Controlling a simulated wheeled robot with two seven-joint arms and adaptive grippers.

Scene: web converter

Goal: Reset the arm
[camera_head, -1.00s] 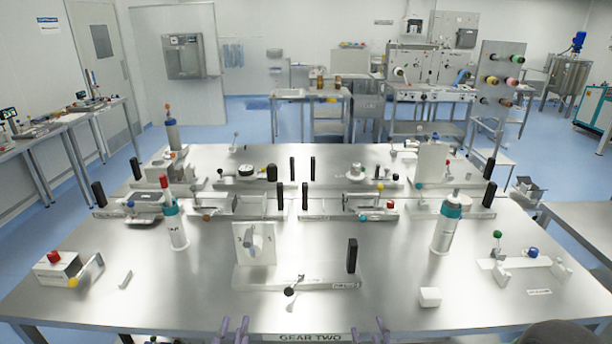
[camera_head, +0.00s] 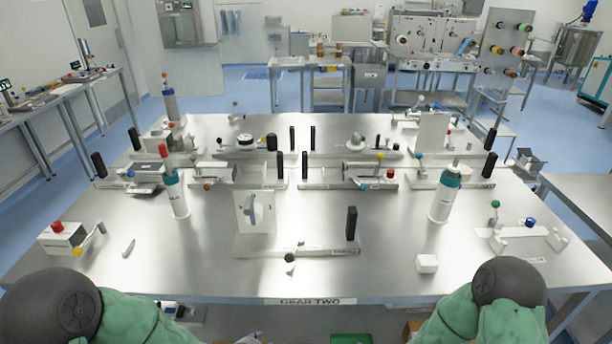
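My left arm (camera_head: 120,318) shows at the bottom left as a green link with a dark round joint. My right arm (camera_head: 500,312) shows the same way at the bottom right. Both are near the front of the steel table (camera_head: 215,283). Neither gripper is in view, so I cannot see whether they are open or shut.
A white fixture with a lever (camera_head: 254,212) stands at the front centre. A box with a red button (camera_head: 62,237) is at left. Two bottles (camera_head: 177,193) (camera_head: 444,196) stand upright. A white block (camera_head: 426,264) lies at front right.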

